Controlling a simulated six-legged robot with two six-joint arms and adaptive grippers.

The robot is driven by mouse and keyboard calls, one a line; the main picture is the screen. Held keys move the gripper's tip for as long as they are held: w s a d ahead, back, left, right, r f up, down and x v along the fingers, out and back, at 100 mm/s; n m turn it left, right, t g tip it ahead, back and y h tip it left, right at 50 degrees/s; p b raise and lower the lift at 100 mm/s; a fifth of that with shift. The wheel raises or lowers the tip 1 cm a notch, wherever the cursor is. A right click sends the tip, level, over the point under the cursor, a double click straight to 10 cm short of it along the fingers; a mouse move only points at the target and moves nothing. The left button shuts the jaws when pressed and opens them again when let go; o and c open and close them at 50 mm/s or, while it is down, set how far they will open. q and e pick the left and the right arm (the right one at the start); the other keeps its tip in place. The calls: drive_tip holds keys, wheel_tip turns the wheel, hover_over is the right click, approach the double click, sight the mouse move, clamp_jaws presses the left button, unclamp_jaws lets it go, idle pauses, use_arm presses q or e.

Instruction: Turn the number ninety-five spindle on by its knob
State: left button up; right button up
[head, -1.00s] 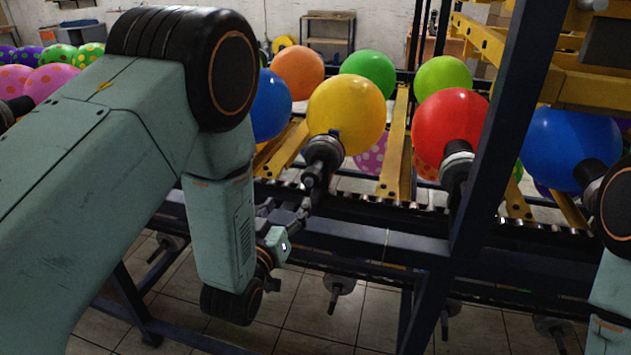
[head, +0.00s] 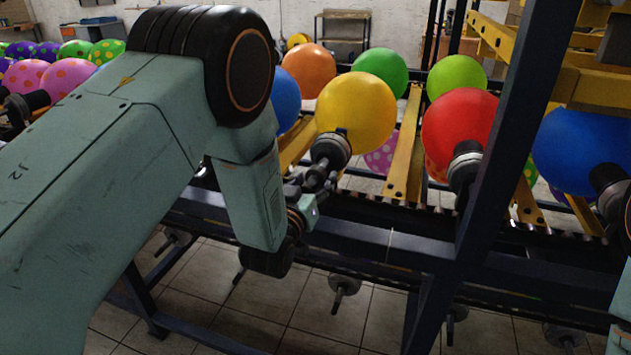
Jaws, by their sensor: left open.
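A yellow balloon (head: 356,112) sits on a dark spindle with a pale ring (head: 331,149) on the machine's near side. A small knob-like end (head: 317,177) points down and toward me. My left gripper (head: 309,190) is open at that lower end; whether it touches is too small to tell. No spindle number is readable, so I cannot tell which is ninety-five. A red balloon's spindle (head: 465,162) and a blue balloon's spindle (head: 609,183) stand to the right. My right gripper is not in view; part of my right arm shows at the right edge.
A dark blue post (head: 505,140) rises right of the red balloon. A dark rail (head: 420,245) runs below the spindles, with several empty spindles (head: 344,285) hanging under it. Yellow bars (head: 404,150) lie between the balloons. Spotted balloons (head: 72,76) stand at the far left.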

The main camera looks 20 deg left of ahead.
use_arm(q)
drive_tip(key=shift+a+r, duration=0.15)
drive_tip(key=shift+w, duration=0.1)
drive_tip(key=shift+w+d, duration=0.1)
drive_tip(key=shift+d, duration=0.1)
drive_tip(key=c, duration=0.3)
drive_tip(key=shift+a, duration=0.15)
drive_tip(key=c, duration=0.8)
drive_tip(key=shift+c, duration=0.2)
